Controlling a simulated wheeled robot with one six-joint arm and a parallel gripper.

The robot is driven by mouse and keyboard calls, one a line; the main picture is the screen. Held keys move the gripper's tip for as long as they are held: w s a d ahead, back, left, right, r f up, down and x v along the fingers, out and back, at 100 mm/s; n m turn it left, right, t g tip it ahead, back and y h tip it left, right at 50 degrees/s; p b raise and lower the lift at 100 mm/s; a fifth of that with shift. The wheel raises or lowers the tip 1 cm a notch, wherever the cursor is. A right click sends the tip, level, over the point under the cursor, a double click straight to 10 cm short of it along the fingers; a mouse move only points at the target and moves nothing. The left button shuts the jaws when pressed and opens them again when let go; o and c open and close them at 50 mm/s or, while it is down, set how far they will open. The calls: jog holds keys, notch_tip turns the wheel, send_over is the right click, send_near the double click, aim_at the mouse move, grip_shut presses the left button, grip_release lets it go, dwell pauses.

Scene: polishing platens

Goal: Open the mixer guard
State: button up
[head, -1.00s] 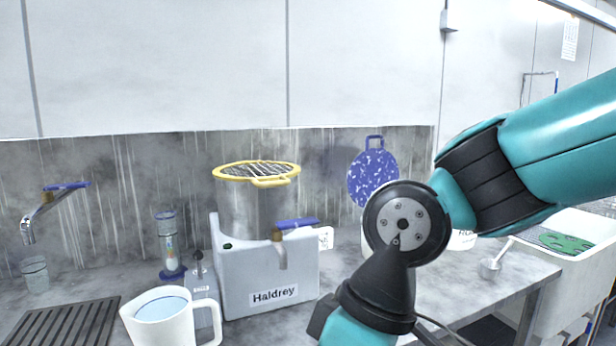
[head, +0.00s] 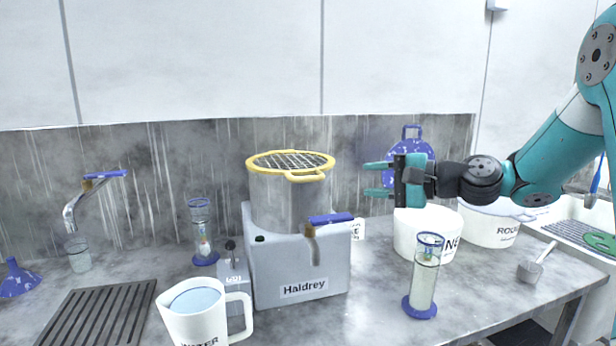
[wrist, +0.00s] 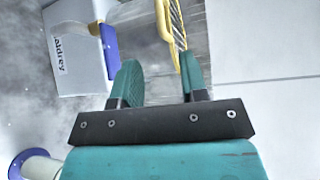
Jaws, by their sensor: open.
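The mixer (head: 297,262) is a pale grey box labelled Haldrey with a metal drum (head: 285,205) on it. Its guard (head: 290,161), a yellow-rimmed wire grid with a yellow handle (head: 305,177) at the front right, lies flat over the drum's top. My gripper (head: 376,178) is open and empty, to the right of the drum, its fingers pointing left toward it at about the height of the guard handle. In the wrist view the guard (wrist: 177,22) and its handle (wrist: 165,20) show beyond and between my fingers (wrist: 160,80), apart from them in the head view.
A blue lever tap (head: 330,219) sticks out from the mixer's front. A water jug (head: 200,312) stands front left, a measuring cylinder (head: 424,275) front right. White tubs (head: 425,235) stand below my gripper. A blue speckled disc (head: 408,150) is behind it.

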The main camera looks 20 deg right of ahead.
aim_at(312, 179)
jog(key=p+x, duration=0.4)
jog(key=x, duration=1)
jog(key=shift+w+a+f, duration=0.1)
jog(key=shift+w+a, duration=0.05)
jog(key=shift+a, duration=0.15)
grip_shut()
